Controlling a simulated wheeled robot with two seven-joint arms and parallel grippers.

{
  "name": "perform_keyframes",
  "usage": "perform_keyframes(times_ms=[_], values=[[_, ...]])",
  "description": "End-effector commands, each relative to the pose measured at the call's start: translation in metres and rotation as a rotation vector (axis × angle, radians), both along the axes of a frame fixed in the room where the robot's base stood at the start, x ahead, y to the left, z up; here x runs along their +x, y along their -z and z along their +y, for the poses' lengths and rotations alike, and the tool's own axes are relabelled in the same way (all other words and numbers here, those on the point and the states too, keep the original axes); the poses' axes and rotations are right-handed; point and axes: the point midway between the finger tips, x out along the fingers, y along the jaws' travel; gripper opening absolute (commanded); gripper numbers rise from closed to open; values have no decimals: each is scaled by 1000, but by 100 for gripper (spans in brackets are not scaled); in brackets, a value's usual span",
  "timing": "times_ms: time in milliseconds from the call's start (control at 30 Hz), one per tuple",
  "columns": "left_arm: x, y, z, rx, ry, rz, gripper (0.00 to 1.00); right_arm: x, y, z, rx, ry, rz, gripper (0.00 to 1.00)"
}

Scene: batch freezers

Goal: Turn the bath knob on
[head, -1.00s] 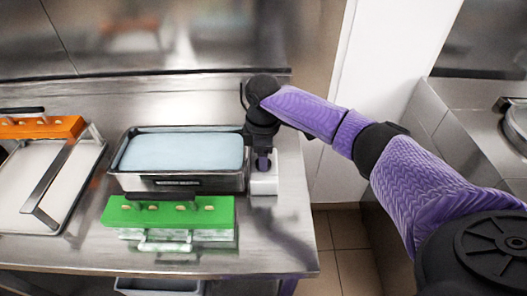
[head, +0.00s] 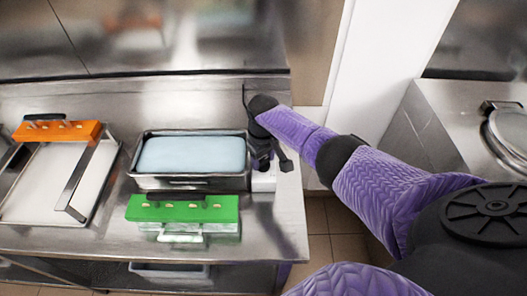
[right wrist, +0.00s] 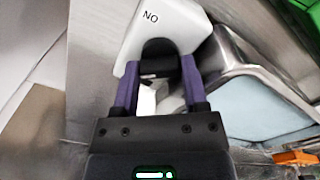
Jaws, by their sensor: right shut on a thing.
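The white bath control box (head: 264,183) stands on the steel counter, just right of the bath with pale blue liquid (head: 193,154). In the right wrist view the box (right wrist: 168,22) shows the letters "ON" upside down. My right gripper (right wrist: 158,78) has its purple fingers on either side of the black knob (right wrist: 157,60) and is shut on it. In the head view my right gripper (head: 264,164) is over the box and mostly hides the knob. My left gripper is not in view.
A green rack (head: 183,209) stands in front of the bath. An orange rack (head: 57,131) sits on a white-filled tray (head: 45,185) at the left. The counter's right edge is close beside the box, with tiled floor (head: 320,248) beyond.

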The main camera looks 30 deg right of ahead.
Motion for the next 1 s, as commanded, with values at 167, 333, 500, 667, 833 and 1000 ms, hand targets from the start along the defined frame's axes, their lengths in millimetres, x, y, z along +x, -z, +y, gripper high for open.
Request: perform_keyframes(times_ms=[167, 333, 500, 667, 833, 1000], values=[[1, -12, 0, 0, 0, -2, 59, 1, -3, 1, 3, 165, -4, 0], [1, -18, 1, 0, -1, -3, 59, 1, -3, 1, 3, 317, -5, 0], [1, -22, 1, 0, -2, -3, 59, 1, -2, 0, 1, 449, -5, 0], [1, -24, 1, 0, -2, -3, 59, 2, -2, 0, 1, 546, -5, 0], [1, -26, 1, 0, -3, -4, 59, 2, -2, 0, 0, 619, -6, 0], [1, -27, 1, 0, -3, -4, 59, 2, -2, 0, 0, 659, -7, 0]])
